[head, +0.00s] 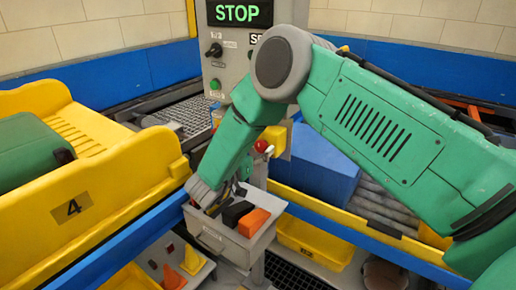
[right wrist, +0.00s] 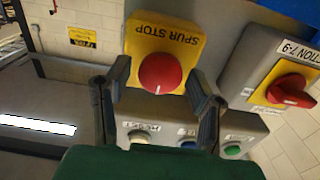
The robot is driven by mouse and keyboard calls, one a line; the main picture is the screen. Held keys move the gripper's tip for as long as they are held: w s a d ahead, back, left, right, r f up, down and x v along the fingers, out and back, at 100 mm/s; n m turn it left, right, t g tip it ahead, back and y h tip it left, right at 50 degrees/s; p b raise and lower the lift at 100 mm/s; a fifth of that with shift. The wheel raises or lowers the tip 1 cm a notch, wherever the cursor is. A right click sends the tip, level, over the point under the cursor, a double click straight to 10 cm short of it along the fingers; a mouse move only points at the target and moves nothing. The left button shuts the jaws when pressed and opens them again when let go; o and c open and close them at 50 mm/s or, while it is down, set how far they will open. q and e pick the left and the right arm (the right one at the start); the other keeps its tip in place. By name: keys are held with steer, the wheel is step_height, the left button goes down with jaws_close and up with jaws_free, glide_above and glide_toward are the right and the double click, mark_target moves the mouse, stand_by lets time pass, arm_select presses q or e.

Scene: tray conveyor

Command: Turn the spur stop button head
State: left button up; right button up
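The spur stop button has a round red head (right wrist: 160,72) on a yellow plate (right wrist: 165,28) lettered SPUR STOP. A small white mark shows at the head's lower edge. My right gripper (right wrist: 159,80) is open, with one dark finger on either side of the red head. The head shows whole between them; I cannot tell whether either finger touches it. In the head view, a red knob (head: 262,146) on a yellow housing shows beside my right arm; its lettering is unreadable. My right gripper (head: 226,193) is low and partly hidden there. My left gripper is not in view.
A red rotary switch (right wrist: 291,91) sits right of the button, and several small push buttons lie below it. A grey bin (head: 226,240) holds black and orange pieces. A yellow tray (head: 110,190) stands left. A display (head: 238,13) reads STOP.

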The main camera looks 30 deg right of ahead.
steer(key=c, duration=0.7)
steer(key=shift+a+m, duration=0.1)
steer(key=shift+m, duration=0.2)
steer(key=m+b, duration=0.2)
steer(key=m, duration=0.2)
steer(key=shift+s+f+m, duration=0.1)
steer(key=shift+f+m, duration=0.05)
steer(key=shift+m, duration=0.15)
steer(key=shift+a+m+b, duration=0.1)
steer(key=shift+m+b, duration=0.25)
steer(key=shift+m, duration=0.75)
